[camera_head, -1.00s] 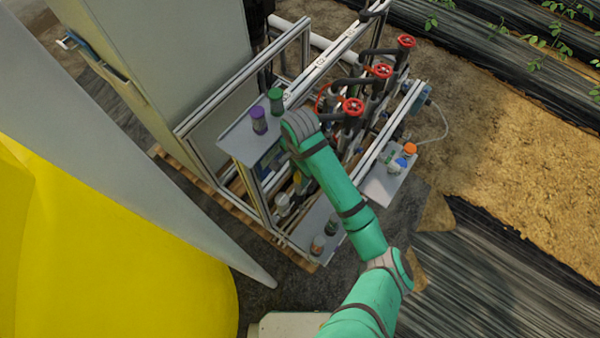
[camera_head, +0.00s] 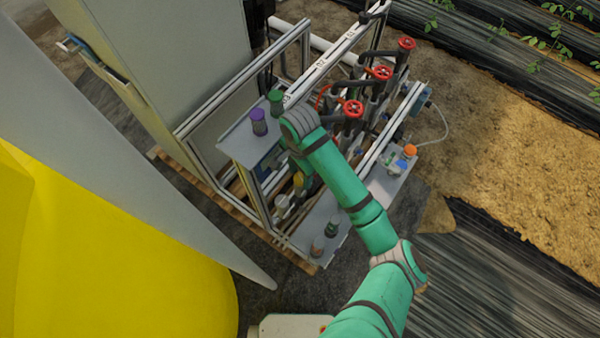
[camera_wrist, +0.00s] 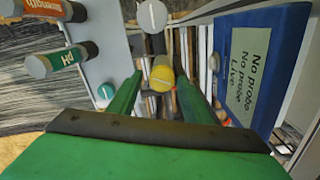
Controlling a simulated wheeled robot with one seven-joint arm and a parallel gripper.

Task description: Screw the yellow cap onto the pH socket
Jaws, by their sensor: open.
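A yellow cap (camera_wrist: 161,78) sits between the tips of my gripper (camera_wrist: 160,84) in the wrist view. Its two green fingers stand apart on either side of it, and I cannot tell whether they touch it. In the head view the yellow cap (camera_head: 298,180) shows beside my arm, under the upper shelf; my fingers are mostly hidden there. A grey round-ended cylinder (camera_wrist: 152,15) stands just beyond the cap. I cannot tell which part is the pH socket.
A blue panel (camera_wrist: 243,65) reading "No probe" is close on the right in the wrist view. A bottle labelled pH (camera_wrist: 62,60) and an orange-labelled bottle (camera_wrist: 45,9) are at left. Purple-topped (camera_head: 258,121) and green-topped (camera_head: 275,102) bottles stand on the upper shelf. Red valve wheels (camera_head: 353,108) rise behind.

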